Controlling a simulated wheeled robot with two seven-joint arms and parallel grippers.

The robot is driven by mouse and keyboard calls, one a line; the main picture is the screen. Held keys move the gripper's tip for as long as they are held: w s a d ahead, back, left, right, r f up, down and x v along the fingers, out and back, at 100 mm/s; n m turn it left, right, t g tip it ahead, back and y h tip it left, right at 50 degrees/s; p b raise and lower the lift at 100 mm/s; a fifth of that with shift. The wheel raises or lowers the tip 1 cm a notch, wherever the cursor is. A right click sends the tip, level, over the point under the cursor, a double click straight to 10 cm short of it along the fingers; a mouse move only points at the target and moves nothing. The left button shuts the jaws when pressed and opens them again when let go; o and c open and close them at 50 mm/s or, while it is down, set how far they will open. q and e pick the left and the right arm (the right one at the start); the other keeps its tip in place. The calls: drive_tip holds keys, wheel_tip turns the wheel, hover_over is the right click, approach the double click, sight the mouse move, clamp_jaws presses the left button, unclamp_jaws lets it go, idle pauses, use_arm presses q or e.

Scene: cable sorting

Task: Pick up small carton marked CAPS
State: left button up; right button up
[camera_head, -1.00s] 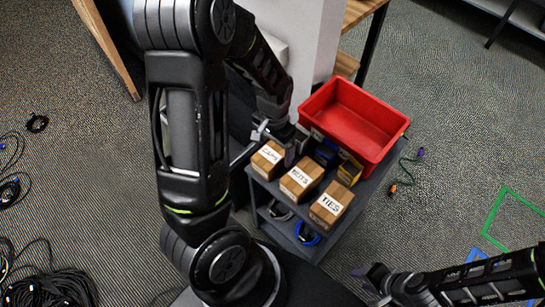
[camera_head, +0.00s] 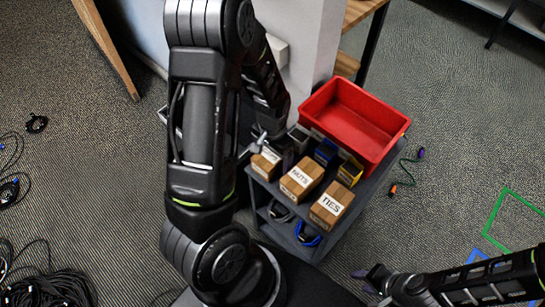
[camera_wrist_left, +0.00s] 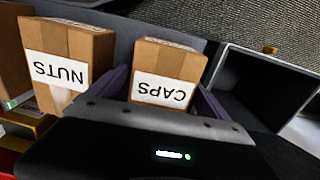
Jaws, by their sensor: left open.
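The small carton marked CAPS (camera_head: 265,164) is a brown box with a white label, on the top shelf of the grey cart at its left end. My left gripper (camera_head: 273,147) is over it and partly hides it in the head view. In the left wrist view the CAPS carton (camera_wrist_left: 166,75) stands ahead of the open left gripper (camera_wrist_left: 162,88), with one purple-grey finger on each side. I cannot tell whether the fingers touch it. My right gripper (camera_head: 376,282) is low at the right, away from the cart; its opening is unclear.
The NUTS carton (camera_head: 301,177) stands close beside CAPS, and the TIES carton (camera_head: 331,205) beyond it. A red bin (camera_head: 352,118) and small blue and yellow bins (camera_head: 349,172) are behind. An open grey bin (camera_wrist_left: 262,85) is right of CAPS in the wrist view.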

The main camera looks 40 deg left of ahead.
use_arm(q)
drive_tip(key=c, duration=1.6)
drive_tip(key=shift+o, duration=0.2)
drive_tip(key=shift+r, duration=0.15)
wheel_tip(320, 180, up, 10)
drive_tip(key=shift+f+p, duration=0.15)
drive_tip(key=shift+p, duration=0.6)
